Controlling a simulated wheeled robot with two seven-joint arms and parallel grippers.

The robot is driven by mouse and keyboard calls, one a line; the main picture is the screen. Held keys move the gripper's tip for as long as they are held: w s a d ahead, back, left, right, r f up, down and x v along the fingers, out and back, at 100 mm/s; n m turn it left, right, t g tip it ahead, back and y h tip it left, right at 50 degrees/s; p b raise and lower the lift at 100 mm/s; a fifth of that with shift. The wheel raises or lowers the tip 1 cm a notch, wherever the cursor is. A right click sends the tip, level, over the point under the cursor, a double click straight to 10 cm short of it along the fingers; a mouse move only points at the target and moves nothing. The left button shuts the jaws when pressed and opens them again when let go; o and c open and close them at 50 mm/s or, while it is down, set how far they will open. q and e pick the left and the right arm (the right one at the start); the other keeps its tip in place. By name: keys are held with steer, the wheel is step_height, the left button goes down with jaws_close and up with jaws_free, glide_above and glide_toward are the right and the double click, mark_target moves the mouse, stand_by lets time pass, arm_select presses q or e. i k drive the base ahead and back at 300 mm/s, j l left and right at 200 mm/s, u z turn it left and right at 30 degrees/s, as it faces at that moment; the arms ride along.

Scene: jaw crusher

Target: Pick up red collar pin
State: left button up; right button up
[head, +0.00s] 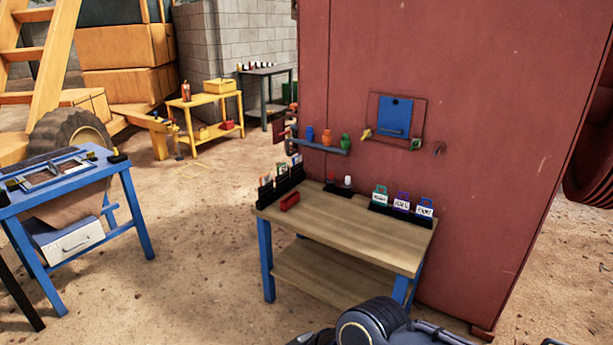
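A wooden-topped table with blue legs (345,237) stands against the red machine wall. Near its back edge a small black holder (338,190) carries a small red-topped piece (331,179) and a white-topped piece (348,181). The red-topped piece may be the red collar pin, but it is too small to be sure. A red block-like item (290,202) lies at the left of the tabletop. Neither gripper is visible; only a dark part of my arm shows at the bottom edge, in front of the table.
A black rack (281,184) and a row of labelled tags (401,206) stand on the table. A shelf with coloured items (319,147) and a blue panel (396,117) are on the red wall (480,130). A blue workbench (132,198) stands left; sandy ground lies between.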

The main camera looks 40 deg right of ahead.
mark_target(331, 179)
steer(key=i+z, duration=0.35)
steer(key=i, duration=0.15)
steer(key=i+j+z, duration=0.3)
steer(key=i, duration=0.15)
steer(key=i+l+z, duration=0.2)
steer(key=i+z, duration=0.2)
steer(key=i+l+z, duration=0.1)
steer(key=i+z, duration=0.15)
steer(key=z, duration=0.2)
steer(key=i+z, duration=0.4)
steer(key=i+j+z, duration=0.15)
steer(key=i+z, duration=0.15)
steer(key=z, duration=0.15)
steer(key=i+j+z, duration=0.15)
steer(key=i+z, duration=0.2)
steer(key=i+j+z, duration=0.35)
steer(key=i+l, duration=0.1)
